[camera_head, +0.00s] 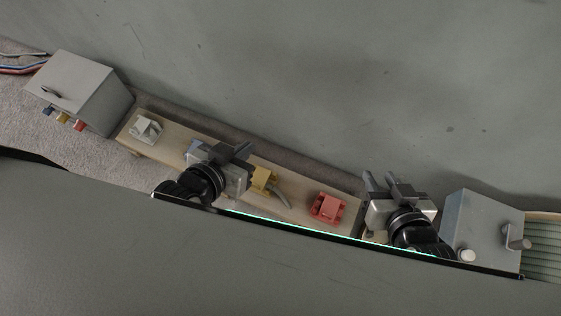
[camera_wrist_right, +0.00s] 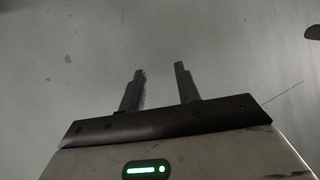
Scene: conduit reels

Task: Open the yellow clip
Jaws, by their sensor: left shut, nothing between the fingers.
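The yellow clip (camera_head: 262,180) sits on the pale wooden board (camera_head: 298,203), just right of my left gripper (camera_head: 243,150). A short grey piece sticks out from it to the lower right. I cannot tell whether the clip is open or shut. My left gripper is shut and empty above the board, its fingers pointing to the upper right; its body hides part of the board and of the blue clip (camera_head: 193,147). My right gripper (camera_head: 380,181) is open and empty near the board's right end. Its separated fingers show in the right wrist view (camera_wrist_right: 159,76) against a plain grey surface.
A white clip (camera_head: 145,128) and a red clip (camera_head: 328,206) sit on the same board. A grey box (camera_head: 82,88) with coloured plugs stands at the left end, another grey box (camera_head: 475,225) with a knob at the right. The grey wall (camera_head: 330,80) behind is bare.

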